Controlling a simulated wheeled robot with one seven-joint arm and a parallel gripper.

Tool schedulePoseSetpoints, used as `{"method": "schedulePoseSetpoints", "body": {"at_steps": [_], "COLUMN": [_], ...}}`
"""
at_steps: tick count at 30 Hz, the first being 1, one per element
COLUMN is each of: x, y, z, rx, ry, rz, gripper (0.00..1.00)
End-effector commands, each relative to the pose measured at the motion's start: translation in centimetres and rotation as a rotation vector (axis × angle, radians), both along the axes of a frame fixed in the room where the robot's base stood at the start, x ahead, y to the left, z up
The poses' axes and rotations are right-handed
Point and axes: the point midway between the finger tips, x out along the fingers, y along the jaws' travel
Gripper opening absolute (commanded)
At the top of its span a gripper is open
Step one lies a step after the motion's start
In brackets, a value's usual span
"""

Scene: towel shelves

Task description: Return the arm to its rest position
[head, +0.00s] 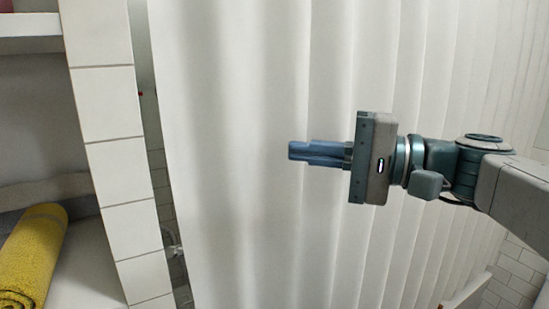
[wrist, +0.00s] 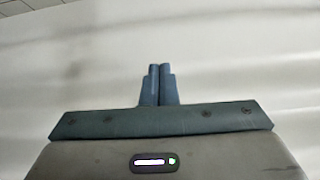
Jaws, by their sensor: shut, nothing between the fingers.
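My gripper (head: 292,151) is in the middle of the head view, in front of a white curtain. It points left and my arm reaches in from the right edge. In the wrist view the two blue fingers of my gripper (wrist: 160,68) lie together, with nothing between them. The gripper is shut and empty. I cannot tell how far the fingers are from the curtain.
The white pleated curtain (head: 240,230) fills most of the head view. A tiled wall edge (head: 118,170) stands left of it. A rolled yellow towel (head: 35,255) lies on a white shelf (head: 85,270) at the lower left. White tiles show at the lower right.

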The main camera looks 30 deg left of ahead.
Motion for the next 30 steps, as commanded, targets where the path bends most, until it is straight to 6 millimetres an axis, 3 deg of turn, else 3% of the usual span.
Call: {"method": "schedulePoseSetpoints", "body": {"at_steps": [6,13,15,19,23,30], "x": [0.7,0.8,1.0,1.5,1.9,1.5], "y": [-2.5,-3.0,-3.3,-4.7,-7.9,-16.5], "z": [-0.1,0.0,-1.0,-5.5,-12.2,-23.4], "rx": [-0.001,-0.001,-0.033,-0.192,-0.428,-0.863], "ry": [0.000,0.001,0.000,-0.011,-0.035,-0.116], "rz": [-0.002,-0.001,-0.018,-0.095,-0.198,-0.348], "gripper": [0.00,0.00,0.00,0.00,0.00,0.00]}}
